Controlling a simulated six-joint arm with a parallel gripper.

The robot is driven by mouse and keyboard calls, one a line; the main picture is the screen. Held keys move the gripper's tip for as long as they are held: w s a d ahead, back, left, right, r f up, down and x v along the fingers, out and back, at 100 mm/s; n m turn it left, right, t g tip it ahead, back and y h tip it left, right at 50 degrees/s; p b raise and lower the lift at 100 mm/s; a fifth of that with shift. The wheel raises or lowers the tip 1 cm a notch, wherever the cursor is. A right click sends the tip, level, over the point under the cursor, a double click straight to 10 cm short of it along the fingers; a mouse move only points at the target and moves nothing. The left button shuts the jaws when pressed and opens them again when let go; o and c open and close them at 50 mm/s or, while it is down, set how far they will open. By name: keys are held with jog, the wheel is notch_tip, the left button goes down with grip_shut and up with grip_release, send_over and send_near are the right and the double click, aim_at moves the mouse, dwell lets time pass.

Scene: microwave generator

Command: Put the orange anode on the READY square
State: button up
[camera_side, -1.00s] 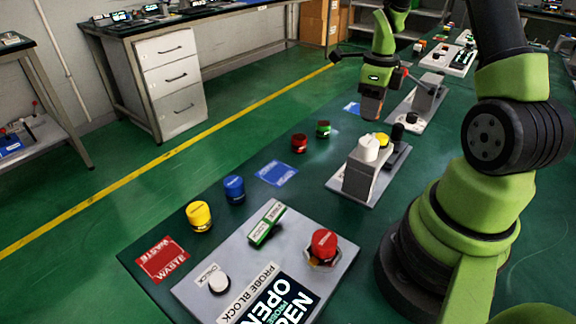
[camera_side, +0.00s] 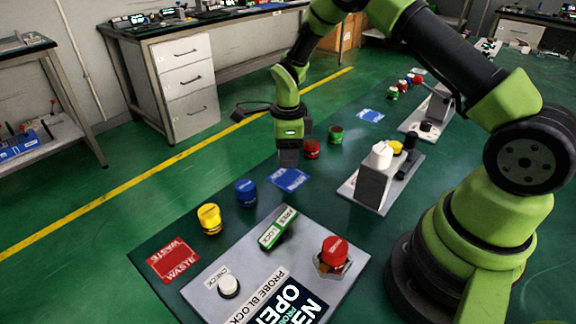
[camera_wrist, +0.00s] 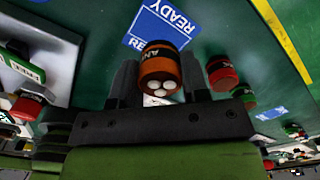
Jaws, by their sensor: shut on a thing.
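My gripper (camera_side: 288,158) hangs just above the far edge of a blue square (camera_side: 290,180) in the side view. The anode cannot be made out in the side view. Whether it touches the surface cannot be told.
A red cylinder (camera_side: 312,149) and a green one (camera_side: 336,134) stand close to the right of my gripper. Blue (camera_side: 246,193) and yellow (camera_side: 209,218) cylinders stand nearer the camera, by the red WASTE square (camera_side: 174,260). A grey device (camera_side: 376,180) stands to the right.

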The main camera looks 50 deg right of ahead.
jog(key=shift+f, duration=1.95)
jog(key=shift+f, duration=0.2)
jog(key=o, duration=1.1)
jog(key=shift+o, duration=0.2)
jog(key=shift+r, duration=0.15)
